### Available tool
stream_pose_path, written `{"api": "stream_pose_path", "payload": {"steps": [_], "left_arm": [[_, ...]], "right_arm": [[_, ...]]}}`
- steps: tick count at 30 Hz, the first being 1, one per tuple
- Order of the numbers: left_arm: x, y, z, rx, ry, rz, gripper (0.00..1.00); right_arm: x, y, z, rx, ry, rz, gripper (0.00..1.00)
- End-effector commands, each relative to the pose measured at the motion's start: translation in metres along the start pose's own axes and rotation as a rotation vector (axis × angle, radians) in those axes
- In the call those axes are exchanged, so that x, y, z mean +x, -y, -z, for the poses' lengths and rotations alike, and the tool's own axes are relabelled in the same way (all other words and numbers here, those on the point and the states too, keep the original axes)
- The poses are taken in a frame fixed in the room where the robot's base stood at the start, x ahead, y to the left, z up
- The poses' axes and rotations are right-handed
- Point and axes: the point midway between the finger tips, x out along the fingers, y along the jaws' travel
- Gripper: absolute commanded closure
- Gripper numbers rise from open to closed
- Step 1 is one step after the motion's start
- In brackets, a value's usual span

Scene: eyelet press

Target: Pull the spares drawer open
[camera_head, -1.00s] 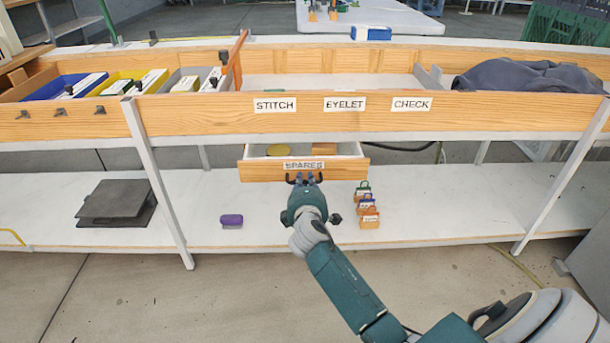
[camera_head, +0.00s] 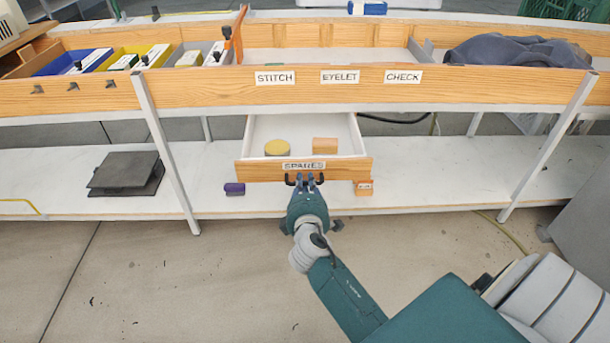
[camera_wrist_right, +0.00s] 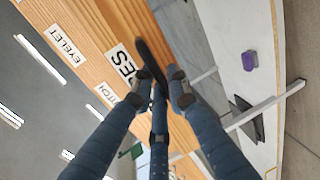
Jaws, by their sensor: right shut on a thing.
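The spares drawer (camera_head: 258,172) hangs under the bench and stands well open, its white inside showing. Its wooden front carries a SPARES label (camera_head: 304,166), partly cut off in the wrist view (camera_wrist_right: 122,65). Inside lie a round yellow thing (camera_head: 277,147) and an orange-brown block (camera_head: 325,146). My right gripper (camera_head: 305,184) is at the middle of the drawer front, shut on the dark handle (camera_wrist_right: 151,60), with its fingers around the bar in the wrist view. My left gripper is not in view.
Above is the bench front with STITCH, EYELET and CHECK labels (camera_head: 340,77). On the lower shelf (camera_head: 440,185) are a purple thing (camera_head: 234,188), dark flat slabs (camera_head: 125,172) and a small orange tagged thing (camera_head: 363,187) near the drawer's right corner. The floor in front is clear.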

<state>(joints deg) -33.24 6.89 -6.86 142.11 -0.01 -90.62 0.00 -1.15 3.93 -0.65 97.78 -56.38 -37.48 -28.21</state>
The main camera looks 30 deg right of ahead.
Motion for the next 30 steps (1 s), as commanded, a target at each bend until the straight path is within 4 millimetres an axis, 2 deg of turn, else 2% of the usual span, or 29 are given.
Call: {"api": "stream_pose_path", "payload": {"steps": [12,13,15,25,30], "left_arm": [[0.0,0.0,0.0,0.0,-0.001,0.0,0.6],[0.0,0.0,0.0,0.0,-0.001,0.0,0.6],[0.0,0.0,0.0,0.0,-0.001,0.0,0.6],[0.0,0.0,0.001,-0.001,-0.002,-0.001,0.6],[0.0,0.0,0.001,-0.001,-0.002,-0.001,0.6]], "right_arm": [[-0.002,0.003,0.0,0.0,0.0,0.004,1.0],[-0.002,0.003,0.0,0.0,0.0,0.004,0.82],[-0.002,0.003,0.0,0.0,0.0,0.004,0.69],[-0.004,0.001,0.0,0.0,0.0,0.001,0.69],[-0.026,0.003,0.0,0.001,-0.001,0.004,0.69]]}}
